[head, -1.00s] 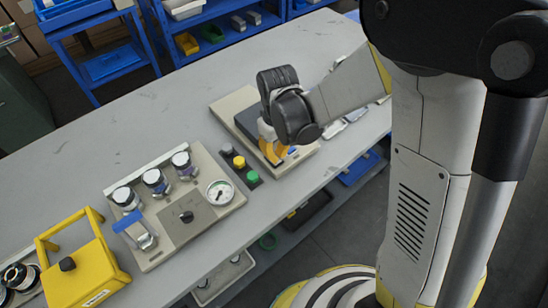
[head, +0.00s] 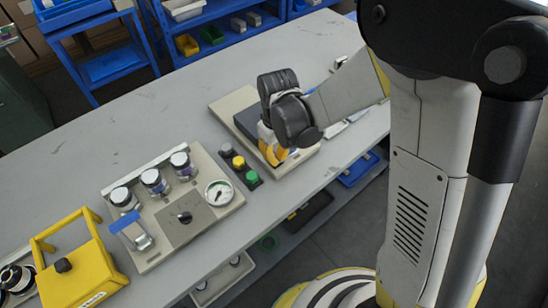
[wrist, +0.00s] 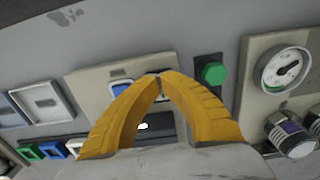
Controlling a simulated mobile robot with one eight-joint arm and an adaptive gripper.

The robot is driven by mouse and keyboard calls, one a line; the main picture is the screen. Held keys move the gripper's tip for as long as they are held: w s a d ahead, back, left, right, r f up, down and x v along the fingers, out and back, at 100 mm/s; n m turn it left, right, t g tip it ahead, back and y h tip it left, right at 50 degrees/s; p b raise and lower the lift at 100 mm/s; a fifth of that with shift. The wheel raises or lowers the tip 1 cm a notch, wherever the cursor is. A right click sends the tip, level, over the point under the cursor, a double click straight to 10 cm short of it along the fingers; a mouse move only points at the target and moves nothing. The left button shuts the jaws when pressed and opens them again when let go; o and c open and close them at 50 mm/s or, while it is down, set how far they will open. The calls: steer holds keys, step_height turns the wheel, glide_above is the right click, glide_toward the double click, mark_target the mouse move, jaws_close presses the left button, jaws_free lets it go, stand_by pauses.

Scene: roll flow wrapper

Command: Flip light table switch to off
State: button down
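The light table is a beige box (head: 225,104) with a dark top panel, on the workbench beyond the button strip. Its beige front strip (wrist: 93,92) shows in the wrist view, with a blue rocker switch (wrist: 121,88) on it. My gripper (head: 273,152) is over the near side of the box. In the wrist view its yellow fingers (wrist: 160,76) have their tips together with nothing visible between them. The tips are just right of the blue switch; I cannot tell whether they touch it. The left finger hides part of the switch and panel.
A strip with black, yellow and green buttons (head: 252,178) lies close by. A control panel with a gauge (head: 219,193), knob and jars stands left of it. A yellow handled box (head: 82,275) is at lower left. The grey bench (head: 110,135) behind is clear.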

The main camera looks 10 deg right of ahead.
steer(key=shift+f, duration=0.3)
steer(key=shift+r+p, duration=2.3)
steer(key=shift+r, duration=1.25)
steer(key=shift+d+r, duration=0.1)
steer(key=shift+r, duration=0.1)
steer(key=s+d+r+m+t, duration=0.3)
steer(key=s+d+r, duration=0.2)
steer(key=r, duration=0.3)
steer(key=s+d+r+m+t, duration=0.3)
steer(key=s+d+r, duration=0.3)
steer(key=d+r, duration=0.2)
steer(key=shift+d+r+m+t, duration=0.15)
steer(key=shift+r+m+t, duration=0.25)
steer(key=shift+r+t, duration=0.2)
steer(key=shift+w, duration=0.1)
